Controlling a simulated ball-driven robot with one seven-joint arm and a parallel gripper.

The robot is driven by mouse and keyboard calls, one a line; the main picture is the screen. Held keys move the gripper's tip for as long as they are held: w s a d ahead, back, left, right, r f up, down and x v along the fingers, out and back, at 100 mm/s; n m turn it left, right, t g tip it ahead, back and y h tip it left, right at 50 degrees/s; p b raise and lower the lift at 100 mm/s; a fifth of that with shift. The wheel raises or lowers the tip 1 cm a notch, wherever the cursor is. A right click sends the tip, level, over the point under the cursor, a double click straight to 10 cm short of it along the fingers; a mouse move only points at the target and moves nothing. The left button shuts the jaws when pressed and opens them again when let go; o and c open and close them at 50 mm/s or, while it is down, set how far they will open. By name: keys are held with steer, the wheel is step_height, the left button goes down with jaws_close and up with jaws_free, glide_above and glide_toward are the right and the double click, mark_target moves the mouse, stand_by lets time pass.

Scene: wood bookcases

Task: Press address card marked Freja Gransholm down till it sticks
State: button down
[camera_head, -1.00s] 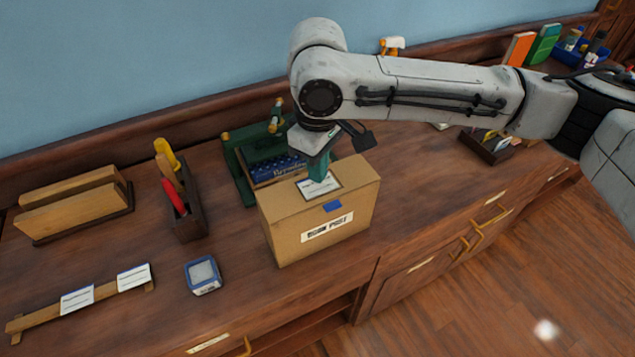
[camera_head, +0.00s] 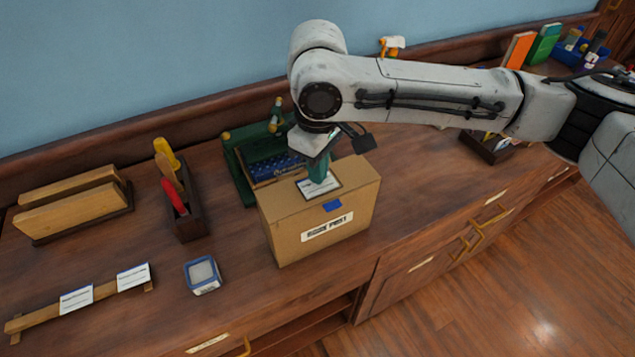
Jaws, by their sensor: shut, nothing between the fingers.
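A white address card (camera_head: 326,188) lies flat on the top of a brown cardboard box (camera_head: 290,226). The writing on the card is too small to read, and my gripper hides part of it. My gripper (camera_head: 319,180) is shut and empty, pointing down, with its green fingertips at the card. I cannot tell whether they touch it or stop just above it. The box stands upright on the wooden counter, with a blue patch and a white printed label on its front.
A green stand with a dark blue box (camera_head: 275,168) is just behind the cardboard box. A tool holder (camera_head: 187,219), a blue-rimmed pad (camera_head: 202,275) and a wooden strip with two white cards (camera_head: 77,298) are to the left. The counter's front edge is close to the box.

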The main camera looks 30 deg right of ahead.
steer(key=shift+f, duration=0.6)
stand_by(0.7)
step_height(320, 180, up, 7)
steer(key=p, duration=0.6)
steer(key=shift+p, duration=0.3)
stand_by(0.6)
